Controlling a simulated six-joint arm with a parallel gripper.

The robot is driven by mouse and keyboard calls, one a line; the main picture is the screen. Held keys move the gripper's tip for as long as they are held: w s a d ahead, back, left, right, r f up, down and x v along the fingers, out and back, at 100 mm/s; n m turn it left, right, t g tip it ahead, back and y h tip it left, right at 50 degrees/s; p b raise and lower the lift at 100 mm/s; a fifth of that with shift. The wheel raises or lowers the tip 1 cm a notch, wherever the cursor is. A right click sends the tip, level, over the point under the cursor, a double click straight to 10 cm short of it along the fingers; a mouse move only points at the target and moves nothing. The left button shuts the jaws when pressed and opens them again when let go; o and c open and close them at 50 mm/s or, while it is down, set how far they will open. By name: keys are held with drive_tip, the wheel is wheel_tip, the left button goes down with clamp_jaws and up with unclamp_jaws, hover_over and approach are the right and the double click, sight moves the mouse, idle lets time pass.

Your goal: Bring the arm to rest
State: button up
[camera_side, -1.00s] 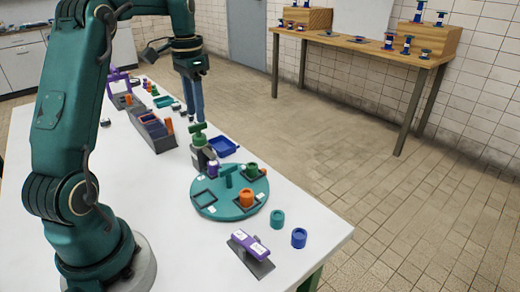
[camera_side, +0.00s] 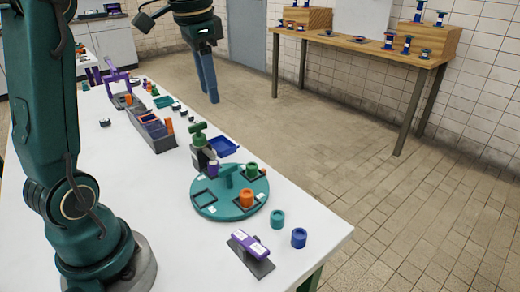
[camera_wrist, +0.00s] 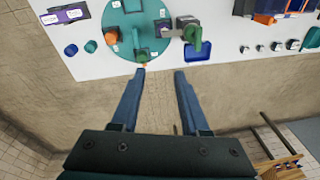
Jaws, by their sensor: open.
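My gripper (camera_side: 208,80) is raised in the air beyond the far edge of the white table (camera_side: 105,165), with its blue fingers pointing down. In the wrist view my gripper (camera_wrist: 161,72) shows two blue fingers spread apart with nothing between them. The floor and the table's edge lie below them. The fingers touch nothing.
A teal turntable (camera_side: 235,211) holds an orange piece (camera_side: 246,196) and a green piece (camera_side: 252,170). A teal cup (camera_side: 277,219), a blue cup (camera_side: 299,238), a purple-topped block (camera_side: 250,246), a blue tray (camera_side: 223,147) and a grey rack (camera_side: 150,128) stand around it. A wooden bench (camera_side: 365,45) is behind.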

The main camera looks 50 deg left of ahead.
drive_tip(key=s+d+f+n+t, duration=0.2)
drive_tip(key=s+d+f+t, duration=0.2)
drive_tip(key=s+d+f, duration=0.3)
drive_tip(key=s+d, duration=0.4)
drive_tip(key=d, duration=0.2)
drive_tip(key=shift+s+h, duration=0.4)
